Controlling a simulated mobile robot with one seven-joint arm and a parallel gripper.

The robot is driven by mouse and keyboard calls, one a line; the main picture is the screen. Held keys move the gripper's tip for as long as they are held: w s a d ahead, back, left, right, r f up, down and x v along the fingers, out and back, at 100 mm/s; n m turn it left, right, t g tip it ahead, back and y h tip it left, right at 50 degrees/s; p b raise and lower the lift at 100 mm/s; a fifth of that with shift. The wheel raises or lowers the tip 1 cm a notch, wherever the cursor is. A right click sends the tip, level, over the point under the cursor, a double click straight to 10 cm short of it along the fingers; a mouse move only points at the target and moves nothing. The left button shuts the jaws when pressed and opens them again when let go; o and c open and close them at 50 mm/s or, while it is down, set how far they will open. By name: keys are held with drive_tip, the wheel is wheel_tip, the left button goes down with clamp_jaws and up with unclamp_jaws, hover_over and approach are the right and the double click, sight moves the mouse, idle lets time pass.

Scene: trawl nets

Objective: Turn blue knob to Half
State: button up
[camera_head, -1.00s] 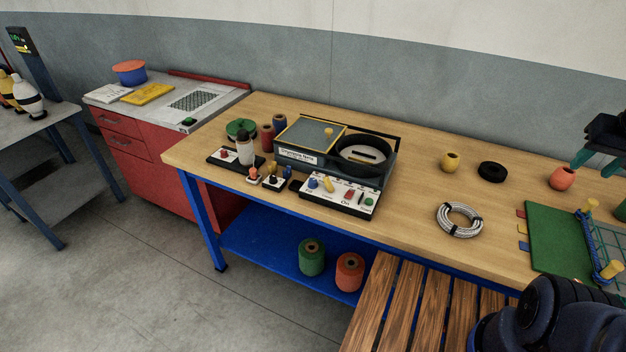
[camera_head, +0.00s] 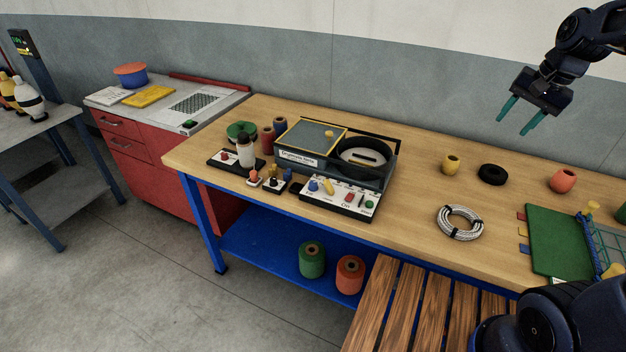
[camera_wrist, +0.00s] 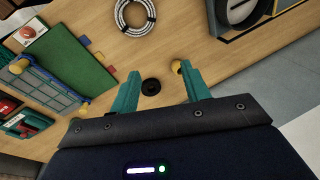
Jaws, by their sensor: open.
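A small blue knob (camera_head: 313,185) sits at the left end of a white control panel (camera_head: 340,196) on the front of a grey machine (camera_head: 334,152) on the wooden bench. The panel lettering is too small to read fully. My gripper (camera_head: 511,116) is raised above the right part of the bench, well right of the panel. Its teal fingers are apart and empty. They also show in the wrist view (camera_wrist: 160,82), where the blue knob is not visible.
Left of the panel stand a white bottle (camera_head: 245,153) and small switch blocks (camera_head: 272,183). A yellow spool (camera_head: 450,164), a black ring (camera_head: 492,174), an orange spool (camera_head: 563,180) and a wire coil (camera_head: 460,223) lie right of the machine.

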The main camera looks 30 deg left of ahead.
drive_tip(key=w+a+f+m+g, duration=0.1)
drive_tip(key=w+a+f, duration=0.1)
drive_tip(key=a, duration=0.4)
drive_tip(key=w+a+f+g, duration=0.1)
drive_tip(key=w+a+f, duration=0.1)
drive_tip(key=a, duration=0.5)
drive_tip(key=m+h, duration=0.3)
drive_tip(key=m, duration=0.1)
approach(313, 182)
wheel_tip(313, 182, down, 9)
drive_tip(key=shift+s+d+r, duration=0.15)
drive_tip(key=shift+c, duration=0.5)
drive_tip(key=c, duration=0.9)
